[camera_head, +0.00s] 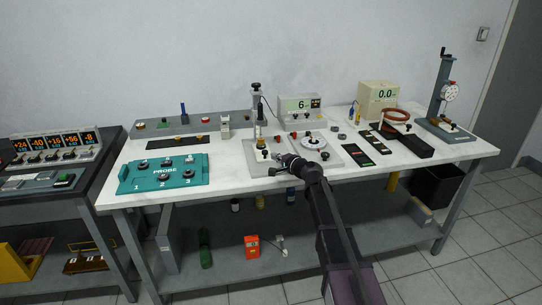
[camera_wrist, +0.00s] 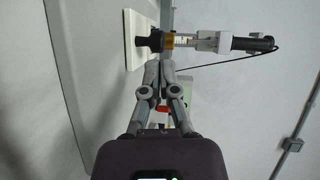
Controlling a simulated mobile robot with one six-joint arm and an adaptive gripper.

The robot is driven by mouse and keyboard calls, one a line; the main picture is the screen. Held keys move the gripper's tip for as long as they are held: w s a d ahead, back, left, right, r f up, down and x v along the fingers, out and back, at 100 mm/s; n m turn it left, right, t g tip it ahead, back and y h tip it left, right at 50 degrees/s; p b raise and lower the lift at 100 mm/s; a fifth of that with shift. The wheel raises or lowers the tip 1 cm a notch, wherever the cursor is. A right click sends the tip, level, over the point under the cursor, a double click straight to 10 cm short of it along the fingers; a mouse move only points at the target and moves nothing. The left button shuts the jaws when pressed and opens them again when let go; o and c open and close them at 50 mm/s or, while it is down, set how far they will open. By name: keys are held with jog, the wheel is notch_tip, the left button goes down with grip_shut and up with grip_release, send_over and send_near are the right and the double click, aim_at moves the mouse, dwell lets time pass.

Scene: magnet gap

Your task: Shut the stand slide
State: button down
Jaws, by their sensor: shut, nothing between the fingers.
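A slim upright stand (camera_head: 258,118) rises from a pale base plate (camera_head: 257,168) at the middle of the bench. It has an amber band low down, a light section above and a dark cylinder on top. In the wrist view the stand (camera_wrist: 206,41) lies sideways, with its base plate (camera_wrist: 138,50) at left and a grey block partway along. I cannot tell how far its slide is open. My gripper (camera_head: 279,158) is shut and empty, just right of the stand's foot. In the wrist view my gripper's tips (camera_wrist: 159,67) are close to the amber band, apparently apart from it.
Right of the stand are a round dial plate (camera_head: 316,141) and a display box (camera_head: 299,108). A teal probe board (camera_head: 163,173) lies at left. A gauge stand with a crank (camera_head: 441,95) stands at far right. A black cable (camera_wrist: 225,62) hangs by the stand.

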jog(key=p+v, duration=0.1)
jog(key=v, duration=0.9)
jog(key=shift+s+d, duration=0.2)
jog(key=shift+r, duration=0.1)
jog(key=s+f+n+g+h, duration=0.2)
jog(key=s+f+n+g, duration=0.3)
jog(key=s+f, duration=0.3)
jog(key=s+d+f+n+g+h+p, duration=0.1)
jog(key=s+d+f+n+g+h, duration=0.1)
jog(key=s+d+f+g+h, duration=0.45)
jog(key=s+d+f+n+g+h, duration=0.1)
jog(key=s+d+n+h, duration=0.15)
jog(key=s+d, duration=0.85)
notch_tip(320, 180, up, 19)
jog(key=s+a+p, duration=0.3)
jog(key=p, duration=1.6)
